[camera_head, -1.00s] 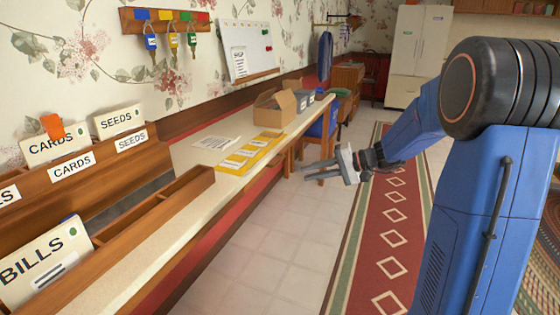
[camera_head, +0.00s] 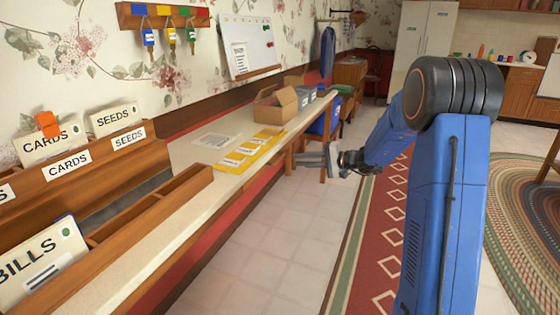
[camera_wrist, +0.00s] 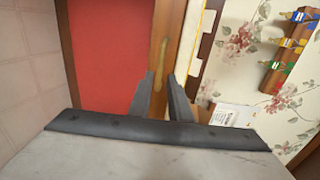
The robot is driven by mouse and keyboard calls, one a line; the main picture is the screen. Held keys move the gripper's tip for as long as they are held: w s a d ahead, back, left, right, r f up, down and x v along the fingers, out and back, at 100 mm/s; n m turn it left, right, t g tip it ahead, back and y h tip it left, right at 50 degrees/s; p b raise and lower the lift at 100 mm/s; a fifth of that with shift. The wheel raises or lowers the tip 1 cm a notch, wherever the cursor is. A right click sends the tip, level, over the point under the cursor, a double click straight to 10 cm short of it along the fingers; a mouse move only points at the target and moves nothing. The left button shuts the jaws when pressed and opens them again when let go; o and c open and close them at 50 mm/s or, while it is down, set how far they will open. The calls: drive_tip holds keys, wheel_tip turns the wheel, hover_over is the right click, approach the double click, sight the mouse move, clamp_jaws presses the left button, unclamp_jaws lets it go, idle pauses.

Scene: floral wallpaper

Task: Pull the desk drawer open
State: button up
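The long counter-like desk (camera_head: 205,193) runs along the left wall, with a pale top and a red front. In the wrist view, its red front (camera_wrist: 108,50) borders a wooden strip (camera_wrist: 164,18). A narrow brass-coloured bar (camera_wrist: 161,57), which looks like a handle, lies on that strip. My gripper (camera_head: 312,159) is beside the desk's right edge, fingers pointing left. In the wrist view my gripper (camera_wrist: 161,80) is open, with the bar ahead of the gap and nothing visibly held. The drawer's outline is unclear, and I see no gap of an opened drawer.
A yellow sheet with labels (camera_head: 240,160), a white paper (camera_head: 214,140) and an open cardboard box (camera_head: 275,105) lie on the desk top. A wooden letter rack (camera_head: 150,208) fills the near end. A blue chair (camera_head: 325,120) stands beyond my gripper. Tiled floor (camera_head: 270,235) is clear.

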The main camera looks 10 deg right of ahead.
sight(281, 159)
drive_tip(key=x, duration=0.9)
drive_tip(key=shift+w+a, duration=0.15)
drive_tip(key=shift+a, duration=0.1)
clamp_jaws()
